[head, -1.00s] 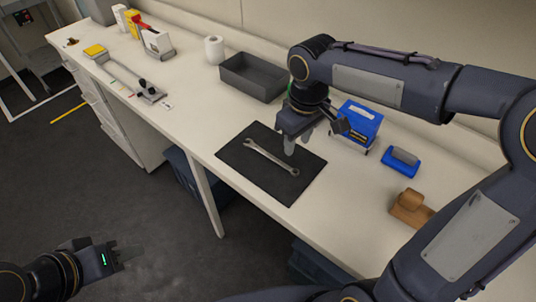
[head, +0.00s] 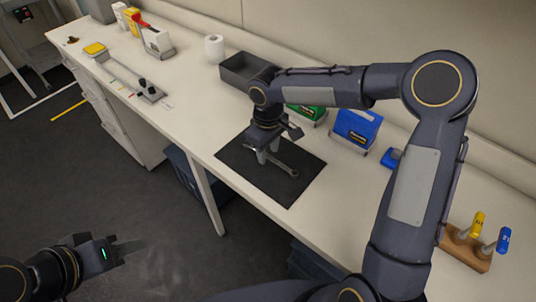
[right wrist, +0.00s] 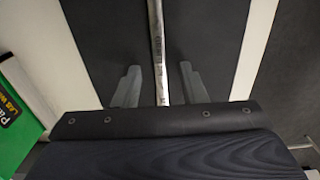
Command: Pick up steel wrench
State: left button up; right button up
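The steel wrench (head: 283,167) lies on a dark mat (head: 292,188) on the bench. My right gripper (head: 264,158) is directly over its middle and hides part of it. In the right wrist view the wrench shaft (right wrist: 158,50) runs between the two fingers of the right gripper (right wrist: 158,88), which are apart with a gap on each side. I cannot tell how far the fingertips are above the mat. My left gripper (head: 128,252) is at the lower left, over the floor, away from the bench; its finger gap is unclear.
A grey bin (head: 236,72) stands behind the mat. A green box (head: 308,112) and a blue box (head: 357,128) stand to the right. A wooden block with yellow and blue handled tools (head: 468,250) is at the far right.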

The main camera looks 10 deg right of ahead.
jog(key=shift+f, duration=0.25)
dwell(0.3)
grip_shut()
